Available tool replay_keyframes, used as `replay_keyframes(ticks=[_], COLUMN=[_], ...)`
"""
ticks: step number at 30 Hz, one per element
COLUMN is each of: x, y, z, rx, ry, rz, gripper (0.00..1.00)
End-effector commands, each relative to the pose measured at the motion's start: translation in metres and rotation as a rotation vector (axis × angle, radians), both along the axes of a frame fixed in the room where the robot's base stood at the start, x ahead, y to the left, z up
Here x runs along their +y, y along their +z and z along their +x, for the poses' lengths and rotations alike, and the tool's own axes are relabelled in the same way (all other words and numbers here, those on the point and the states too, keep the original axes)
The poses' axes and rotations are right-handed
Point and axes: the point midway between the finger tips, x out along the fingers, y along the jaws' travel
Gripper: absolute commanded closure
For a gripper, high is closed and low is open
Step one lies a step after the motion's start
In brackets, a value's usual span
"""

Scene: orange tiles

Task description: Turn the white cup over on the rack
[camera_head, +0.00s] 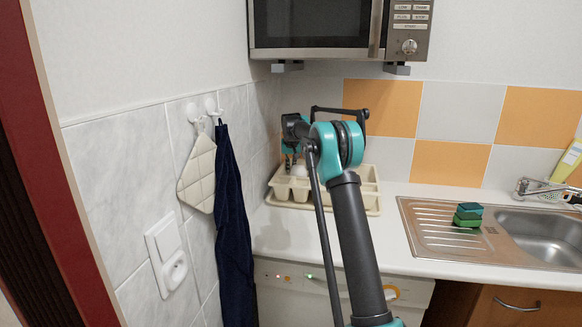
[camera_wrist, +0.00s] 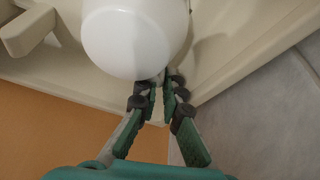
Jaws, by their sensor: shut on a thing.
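The white cup (camera_wrist: 135,38) fills the top middle of the wrist view as a smooth, rounded form; its rim and handle do not show. In the head view only a small white part of the cup (camera_head: 300,170) shows below my gripper. My gripper (camera_head: 291,160) is over the left part of the cream dish rack (camera_head: 362,205). In the wrist view the green fingertips of my gripper (camera_wrist: 163,80) are close together at the cup's edge, shut on it. Whether the cup touches the rack is hard to tell. My arm hides the rack's middle.
A microwave (camera_head: 340,28) hangs above the rack. The tiled wall (camera_head: 165,130) with an oven mitt (camera_head: 198,172) and dark towel (camera_head: 231,215) stands close on the left.

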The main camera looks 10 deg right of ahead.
Motion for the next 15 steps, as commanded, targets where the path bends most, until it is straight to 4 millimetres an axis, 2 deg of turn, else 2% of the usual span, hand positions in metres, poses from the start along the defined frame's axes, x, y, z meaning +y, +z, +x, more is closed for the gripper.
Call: replay_keyframes(ticks=[8, 9, 13, 15], x=[0.0000, 0.0000, 0.0000, 0.0001], y=[-0.0004, -0.0004, -0.0004, -0.0004], z=[0.0000, 0.0000, -0.0001, -0.0001], rx=[0.000, 0.000, 0.000, 0.000], ry=[0.000, 0.000, 0.000, 0.000], rz=[0.000, 0.000, 0.000, 0.000], gripper=[1.00, 0.88, 0.72, 0.69])
